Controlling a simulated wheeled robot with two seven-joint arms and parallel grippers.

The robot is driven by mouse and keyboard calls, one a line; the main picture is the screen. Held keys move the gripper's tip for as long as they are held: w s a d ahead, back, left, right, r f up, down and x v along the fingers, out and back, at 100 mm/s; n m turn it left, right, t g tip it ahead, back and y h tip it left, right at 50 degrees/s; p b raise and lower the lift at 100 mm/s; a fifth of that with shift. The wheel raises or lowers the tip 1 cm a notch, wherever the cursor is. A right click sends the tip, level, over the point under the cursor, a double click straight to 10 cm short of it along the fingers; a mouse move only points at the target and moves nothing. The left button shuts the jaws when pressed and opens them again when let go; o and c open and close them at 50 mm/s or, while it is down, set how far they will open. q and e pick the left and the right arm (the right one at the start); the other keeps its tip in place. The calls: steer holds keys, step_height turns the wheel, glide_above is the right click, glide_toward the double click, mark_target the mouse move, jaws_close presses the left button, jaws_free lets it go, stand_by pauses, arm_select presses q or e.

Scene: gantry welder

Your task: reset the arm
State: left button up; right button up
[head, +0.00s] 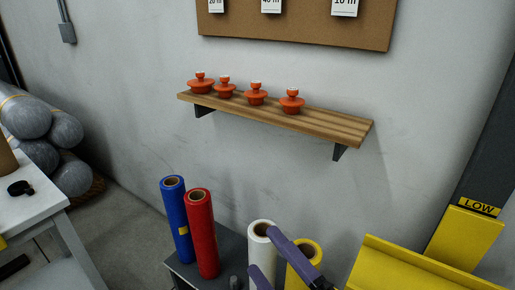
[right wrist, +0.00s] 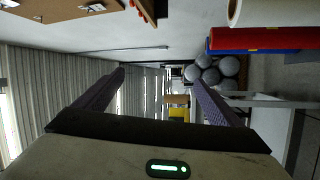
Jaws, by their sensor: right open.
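My right gripper (head: 263,252) shows at the bottom of the head view, with its two purple fingers spread apart. It is in front of the white roll (head: 262,230) and the yellow roll (head: 305,252), partly covering them. In the right wrist view the fingers of this gripper (right wrist: 158,77) are wide apart with nothing between them. I cannot tell whether a finger touches a roll. My left gripper is in neither view.
A blue roll (head: 175,215) and a red roll (head: 201,230) stand upright on a dark stand (head: 235,245). A wooden wall shelf (head: 335,127) holds several orange knobbed pieces (head: 256,94). A yellow structure (head: 410,270) is at right, a white table (head: 30,205) at left.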

steer(key=s+d+f+m+g+h, duration=0.25)
steer(key=d+f+m+h, duration=0.2)
steer(key=f+m, duration=0.35)
steer(key=s+d+f+m+g+h, duration=0.1)
steer(key=s+d+f+m+h, duration=0.2)
steer(key=d+f+m, duration=0.45)
steer(key=s+d+f+m+g+h, duration=0.1)
steer(key=s+f+m+g, duration=0.3)
steer(key=s+f, duration=0.6)
steer(key=shift+d+f+m+h+p, duration=0.2)
steer(key=shift+f+m+h+p, duration=0.15)
steer(key=shift+f+m, duration=0.1)
steer(key=shift+s, duration=0.1)
